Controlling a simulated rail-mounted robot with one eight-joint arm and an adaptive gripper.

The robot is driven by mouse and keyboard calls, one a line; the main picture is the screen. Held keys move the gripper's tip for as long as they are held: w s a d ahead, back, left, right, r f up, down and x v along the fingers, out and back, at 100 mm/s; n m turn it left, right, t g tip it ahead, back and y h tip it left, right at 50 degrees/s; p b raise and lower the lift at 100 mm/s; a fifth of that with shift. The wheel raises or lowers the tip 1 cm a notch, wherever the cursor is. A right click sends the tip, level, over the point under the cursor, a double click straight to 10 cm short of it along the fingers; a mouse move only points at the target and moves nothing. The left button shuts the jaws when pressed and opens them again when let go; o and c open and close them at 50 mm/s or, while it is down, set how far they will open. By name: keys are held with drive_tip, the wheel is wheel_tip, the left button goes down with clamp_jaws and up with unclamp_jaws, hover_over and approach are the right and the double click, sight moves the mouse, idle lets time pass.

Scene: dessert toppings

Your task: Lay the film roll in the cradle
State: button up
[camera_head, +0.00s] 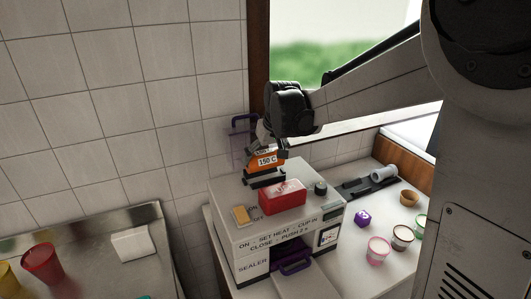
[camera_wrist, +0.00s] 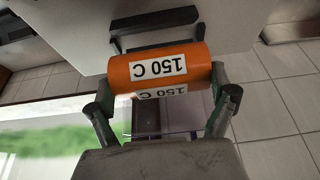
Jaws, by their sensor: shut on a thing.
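My gripper (camera_head: 268,147) is shut on an orange film roll (camera_head: 266,160) labelled 150 C, above the white sealer (camera_head: 285,231). In the wrist view, the two fingertips (camera_wrist: 162,88) are at opposite ends of the film roll (camera_wrist: 120,75), and its label is upside down. A black cradle (camera_head: 264,180) on top of the sealer lies just below the roll; its dark bars also show beyond the roll in the wrist view (camera_wrist: 152,33). Whether the roll touches the cradle is unclear.
A tiled wall (camera_head: 120,110) is behind.

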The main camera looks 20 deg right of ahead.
sight(266, 164)
drive_tip(key=shift+f+b, duration=1.35)
drive_tip(key=shift+f, duration=0.5)
drive_tip(key=o, duration=1.3)
drive_tip(key=shift+r+p, duration=0.75)
drive_tip(key=shift+r, duration=0.65)
drive_tip(key=shift+r+p, duration=1.8)
drive_tip(key=shift+r, duration=1.65)
